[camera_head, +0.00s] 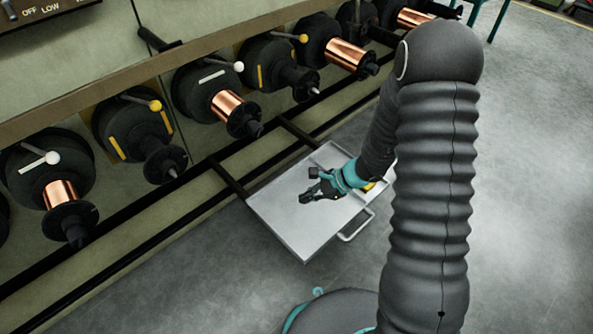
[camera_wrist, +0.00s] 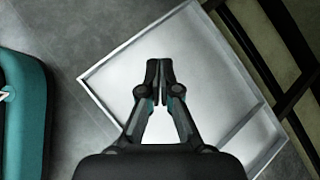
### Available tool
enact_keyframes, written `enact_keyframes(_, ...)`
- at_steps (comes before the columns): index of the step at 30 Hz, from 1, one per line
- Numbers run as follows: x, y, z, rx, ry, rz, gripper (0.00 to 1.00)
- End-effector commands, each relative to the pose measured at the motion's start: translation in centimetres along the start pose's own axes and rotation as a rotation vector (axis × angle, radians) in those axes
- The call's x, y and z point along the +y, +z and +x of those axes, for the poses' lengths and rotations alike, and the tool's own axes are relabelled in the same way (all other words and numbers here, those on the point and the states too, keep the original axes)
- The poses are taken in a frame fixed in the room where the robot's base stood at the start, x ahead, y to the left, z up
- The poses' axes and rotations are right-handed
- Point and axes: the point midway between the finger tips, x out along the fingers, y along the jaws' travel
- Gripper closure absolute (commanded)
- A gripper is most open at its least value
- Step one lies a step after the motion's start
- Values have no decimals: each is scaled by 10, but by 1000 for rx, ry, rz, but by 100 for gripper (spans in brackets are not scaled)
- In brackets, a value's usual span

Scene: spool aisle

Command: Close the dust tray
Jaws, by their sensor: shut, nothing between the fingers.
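The dust tray (camera_head: 290,228) is a shallow light-grey metal tray, pulled out over the floor in front of the spool frame. A bar handle (camera_head: 357,226) sits on its front side, facing away from the frame. My gripper (camera_head: 308,186) is above the tray's interior, its fingers shut and empty. In the wrist view my gripper (camera_wrist: 167,64) points across the tray (camera_wrist: 208,70), and the handle is not visible there. My arm hides part of the tray's right end. I cannot tell the exact height of the fingers over the tray floor.
Dark rails (camera_head: 226,179) run along the frame beside the tray. Several spools with copper wire (camera_head: 228,103) and ball-ended levers line the wall above. Grey open floor (camera_head: 535,150) lies to the right. Something yellow (camera_head: 369,187) shows beside my wrist.

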Motion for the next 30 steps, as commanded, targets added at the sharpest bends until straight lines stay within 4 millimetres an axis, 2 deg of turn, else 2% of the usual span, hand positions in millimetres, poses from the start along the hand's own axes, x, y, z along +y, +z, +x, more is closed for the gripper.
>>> enact_keyframes(1,-6,-15,14,-1,-36,92,100)
enact_keyframes(4,-25,-41,34,6,-132,273,100)
enact_keyframes(7,-46,-66,44,18,-238,438,100)
enact_keyframes(9,-64,-78,43,24,-316,532,100)
enact_keyframes(12,-89,-88,34,25,-420,634,100)
enact_keyframes(15,-102,-96,27,27,-487,709,100)
enact_keyframes(20,-108,-102,25,30,-524,773,100)
enact_keyframes(25,-114,-106,40,29,-520,775,100)
enact_keyframes(30,-126,-112,67,30,-519,775,100)
